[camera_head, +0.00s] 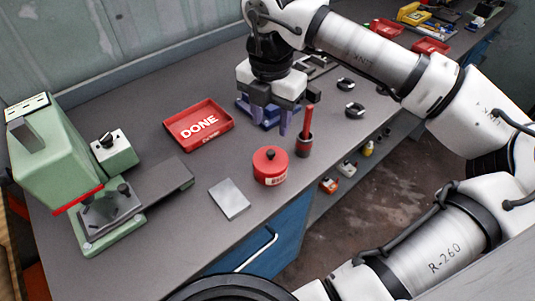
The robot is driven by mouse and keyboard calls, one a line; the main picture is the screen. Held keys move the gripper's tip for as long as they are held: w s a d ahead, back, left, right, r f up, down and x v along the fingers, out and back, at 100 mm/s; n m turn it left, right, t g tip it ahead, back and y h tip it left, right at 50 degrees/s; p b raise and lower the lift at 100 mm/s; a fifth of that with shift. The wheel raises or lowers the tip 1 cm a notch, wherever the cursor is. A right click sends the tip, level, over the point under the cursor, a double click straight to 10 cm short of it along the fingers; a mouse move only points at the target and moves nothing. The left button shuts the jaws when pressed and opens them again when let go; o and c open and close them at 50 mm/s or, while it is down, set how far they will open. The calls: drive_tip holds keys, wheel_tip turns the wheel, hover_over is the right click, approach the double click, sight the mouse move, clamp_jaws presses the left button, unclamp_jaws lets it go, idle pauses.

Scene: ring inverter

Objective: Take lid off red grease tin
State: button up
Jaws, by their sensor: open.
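The red grease tin (270,172) stands upright on the grey bench near its front edge, with a pale label on its side. Its red lid (270,155) sits on top and has a small dark knob. My gripper (268,128) points down above the bench, behind the tin and apart from it. A dark cup holding a red-handled tool (308,121) stands close to the right finger.
A red tray marked DONE (222,134) lies left of my gripper. A grey block (229,199) lies left of the tin. A green machine (62,155) stands at the far left. Black ring-shaped parts (354,110) lie to the right. The bench's front edge is close to the tin.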

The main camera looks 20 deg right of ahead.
hover_over(271, 151)
drive_tip(key=f, duration=0.4)
drive_tip(key=shift+s+a+f+p, duration=0.25)
drive_tip(key=shift+s+p, duration=0.05)
drive_tip(key=shift+p, duration=0.05)
drive_tip(key=shift+w+d+f+p, duration=0.15)
drive_tip(key=shift+f+p, duration=0.45)
drive_tip(key=shift+f, duration=0.75)
drive_tip(key=shift+w+d+f+p, duration=0.1)
drive_tip(key=shift+f+p, duration=0.45)
drive_tip(key=shift+f, duration=0.75)
clamp_jaws()
